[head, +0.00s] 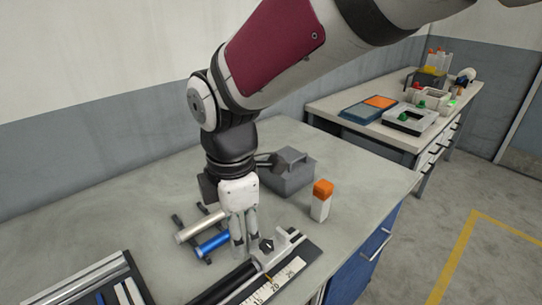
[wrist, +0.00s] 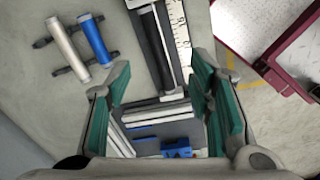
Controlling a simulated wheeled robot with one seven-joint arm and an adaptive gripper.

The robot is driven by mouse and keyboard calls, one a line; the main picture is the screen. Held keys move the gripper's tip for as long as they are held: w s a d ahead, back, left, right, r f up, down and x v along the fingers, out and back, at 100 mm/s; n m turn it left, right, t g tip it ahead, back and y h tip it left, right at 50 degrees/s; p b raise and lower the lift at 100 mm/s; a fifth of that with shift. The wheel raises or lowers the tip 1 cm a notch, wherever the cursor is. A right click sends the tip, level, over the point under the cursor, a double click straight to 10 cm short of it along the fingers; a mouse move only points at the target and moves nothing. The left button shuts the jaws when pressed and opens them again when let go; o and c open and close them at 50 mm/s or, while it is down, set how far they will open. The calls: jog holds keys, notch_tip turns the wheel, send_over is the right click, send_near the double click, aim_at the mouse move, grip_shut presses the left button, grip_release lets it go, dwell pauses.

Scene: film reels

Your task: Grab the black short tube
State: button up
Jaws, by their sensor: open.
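A black tube (head: 225,284) lies along a ruler fixture (head: 285,272) at the front of the bench; I cannot tell its full length. In the wrist view the black tube (wrist: 154,48) runs lengthwise beyond the fingertips, roughly between them. My gripper (head: 245,256) points down over the bench, beside the fixture's clamp end. In the wrist view my gripper (wrist: 161,76) has its two teal-padded fingers wide apart with nothing between the pads. A silver tube (head: 201,227) and a blue tube (head: 212,245) lie on a dark rack left of my gripper.
A grey box with a handle (head: 290,175) and an orange-capped white bottle (head: 321,202) stand behind and right of my gripper. A dark tray with metal bars (head: 95,285) is at front left. The bench's left part is clear. A second bench (head: 345,105) stands behind.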

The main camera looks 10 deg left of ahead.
jog(key=s+a+f+n+b, duration=0.1)
jog(key=a+f+n, duration=0.2)
jog(key=a+f, duration=0.2)
send_over(221, 287)
jog(key=shift+g, duration=0.4)
notch_tip(221, 287, down, 8)
jog(key=shift+d+r, duration=0.1)
jog(key=shift+r, duration=0.05)
jog(key=shift+s+f, duration=0.1)
jog(key=shift+f, duration=2.8)
grip_shut()
